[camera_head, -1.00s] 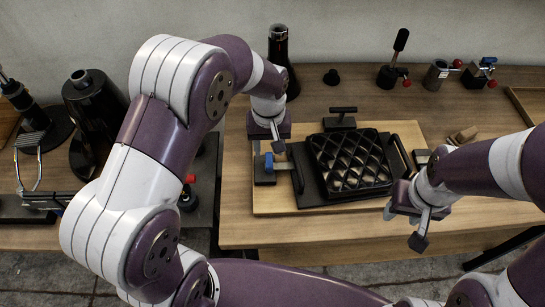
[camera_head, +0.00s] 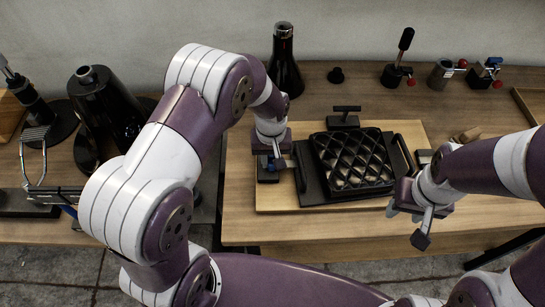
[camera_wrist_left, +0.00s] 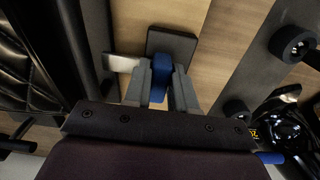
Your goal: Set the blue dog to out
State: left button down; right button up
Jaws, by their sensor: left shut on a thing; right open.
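The blue dog (camera_wrist_left: 160,76) is a small blue piece on a black block (camera_wrist_left: 172,44) at the left end of the work board. In the head view a bit of its blue (camera_head: 270,162) shows beside the fingers, above the block (camera_head: 267,175). My left gripper (camera_head: 277,156) is shut on the dog; the left wrist view has the fingers (camera_wrist_left: 161,90) on both sides of it. A pale metal tab (camera_wrist_left: 122,63) sticks out to the left of the dog. My right gripper (camera_head: 407,225) is open and empty at the board's front right.
A dark bottle (camera_head: 285,70) stands at the back. Red- and blue-knobbed fittings (camera_head: 485,73) stand at the back right.

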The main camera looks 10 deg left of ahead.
pick_arm(q)
jog(key=a, duration=0.2)
jog(key=s+a, duration=0.1)
jog(key=a, duration=0.1)
jog(key=shift+s+a+p, duration=0.1)
jog(key=shift+a+p, duration=0.15)
jog(key=shift+p, duration=0.1)
jog(key=shift+d, duration=0.15)
jog(key=c, duration=1)
grip_release()
jog(key=shift+a, duration=0.25)
jog(key=shift+r, duration=0.25)
notch_tip(320, 180, up, 12)
jog(key=b, duration=0.1)
jog(key=shift+r, duration=0.15)
jog(key=shift+s, duration=0.1)
